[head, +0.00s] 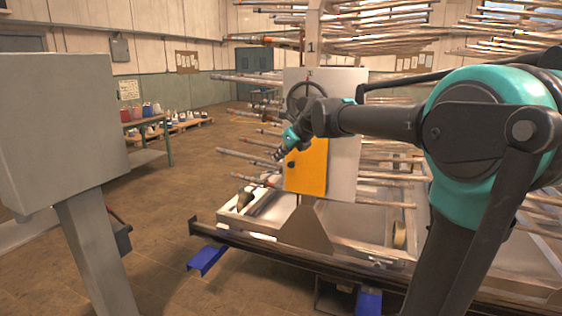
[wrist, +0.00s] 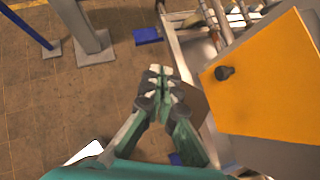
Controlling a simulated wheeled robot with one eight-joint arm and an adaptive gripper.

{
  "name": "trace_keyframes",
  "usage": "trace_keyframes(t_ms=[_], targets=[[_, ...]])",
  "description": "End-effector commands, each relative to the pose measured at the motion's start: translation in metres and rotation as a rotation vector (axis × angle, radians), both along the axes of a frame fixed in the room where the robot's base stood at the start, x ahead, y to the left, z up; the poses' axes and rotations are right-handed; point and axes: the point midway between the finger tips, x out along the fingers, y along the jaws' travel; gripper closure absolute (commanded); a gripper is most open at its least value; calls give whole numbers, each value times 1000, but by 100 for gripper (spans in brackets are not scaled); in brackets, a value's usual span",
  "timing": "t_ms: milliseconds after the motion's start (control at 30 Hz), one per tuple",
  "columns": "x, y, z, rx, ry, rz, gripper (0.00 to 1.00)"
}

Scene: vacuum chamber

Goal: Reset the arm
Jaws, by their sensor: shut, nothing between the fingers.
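My arm, black and teal, reaches in from the right in the head view. My gripper (head: 279,154) is at its end, tilted down to the left, in front of the left edge of a yellow panel with a dark knob (head: 308,166). In the wrist view my gripper (wrist: 159,72) is shut and empty, its fingertips together over the floor. The yellow panel shows there to the right (wrist: 267,85), apart from the fingers.
A grey box on a post (head: 60,130) stands at the near left. A handwheel (head: 306,92) is on the pale board above the yellow panel. A rack of long pipes (head: 395,45) fills the back right. A low metal frame (head: 270,240) with blue feet lies below. Open floor (head: 165,225) is between.

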Motion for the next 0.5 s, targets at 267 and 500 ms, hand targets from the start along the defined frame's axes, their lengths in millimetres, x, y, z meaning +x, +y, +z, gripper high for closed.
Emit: trace_keyframes(t_ms=[267,500], targets=[[-37,-36,-55,-278,-139,264,100],[-98,-87,-136,-670,-300,699,100]])
